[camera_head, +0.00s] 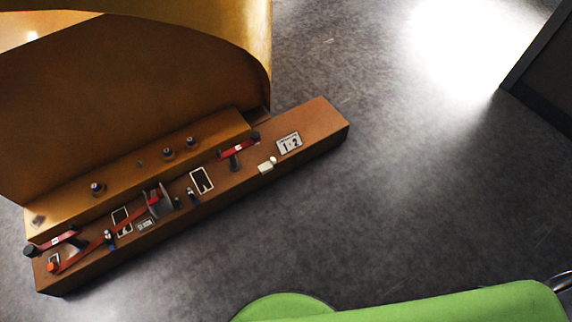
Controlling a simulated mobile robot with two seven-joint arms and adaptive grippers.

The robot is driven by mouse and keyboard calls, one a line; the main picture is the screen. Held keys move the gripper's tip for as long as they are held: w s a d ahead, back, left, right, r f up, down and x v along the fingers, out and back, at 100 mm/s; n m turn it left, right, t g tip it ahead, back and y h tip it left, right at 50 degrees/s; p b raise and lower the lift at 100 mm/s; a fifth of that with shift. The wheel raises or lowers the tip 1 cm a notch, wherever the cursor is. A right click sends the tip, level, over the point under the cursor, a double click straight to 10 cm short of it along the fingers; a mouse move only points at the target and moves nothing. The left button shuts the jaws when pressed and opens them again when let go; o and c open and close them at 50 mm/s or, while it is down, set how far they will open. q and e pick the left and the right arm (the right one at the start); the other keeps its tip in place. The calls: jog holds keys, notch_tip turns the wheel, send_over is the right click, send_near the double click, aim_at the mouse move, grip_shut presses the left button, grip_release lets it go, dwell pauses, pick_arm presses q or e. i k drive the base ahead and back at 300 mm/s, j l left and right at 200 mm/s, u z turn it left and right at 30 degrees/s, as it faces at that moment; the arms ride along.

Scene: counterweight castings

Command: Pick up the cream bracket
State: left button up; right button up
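A small cream-coloured piece (267,165), which looks like the cream bracket, lies near the front edge of a long brown bench (325,125). It is small in the picture, so its exact shape is hard to tell. It sits just left of and below a light plate marked "1" and "2" (289,143). A red and dark tool-like part (238,149) lies a little to its left. Neither of my grippers shows in the head view.
Several other small parts crowd the bench's left half, including a dark white-rimmed frame (202,180). A raised ledge (150,161) and a large curved brown panel (130,90) stand behind. Open grey floor (410,190) lies right.

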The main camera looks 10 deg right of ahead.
aim_at(266, 167)
jog(key=u, duration=1.15)
jog(key=z, duration=1.15)
jog(key=i+l+u, duration=0.1)
jog(key=u, duration=0.35)
jog(key=i+l+u, duration=0.1)
jog(key=u, duration=0.4)
jog(key=l+u, duration=0.25)
jog(key=u, duration=0.2)
jog(key=l+u, duration=0.2)
jog(key=u, duration=0.25)
